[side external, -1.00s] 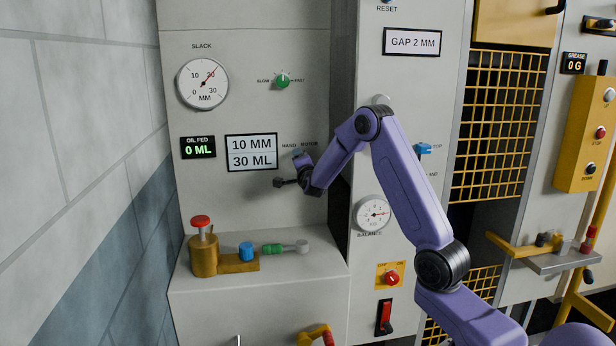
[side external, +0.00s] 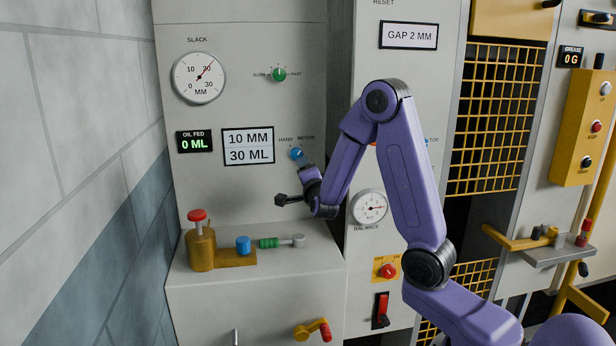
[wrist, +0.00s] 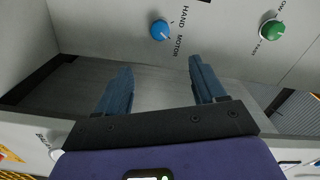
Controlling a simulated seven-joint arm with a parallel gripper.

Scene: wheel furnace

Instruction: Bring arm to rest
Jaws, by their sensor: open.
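My gripper (side external: 288,200) is at the end of my purple arm, in front of the grey panel and above the ledge with the oil can. In the wrist view its two dark blue fingers (wrist: 160,88) are spread apart with nothing between them. The blue hand/motor knob (wrist: 160,30) lies beyond the fingertips and is not touched. In the side view this knob (side external: 296,154) sits just above my gripper, in the clear.
The brass oil can (side external: 201,250) with a red top, a blue cap (side external: 243,245) and a green-handled part (side external: 270,243) stand on the ledge below. The right cabinet has a balance gauge (side external: 369,208).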

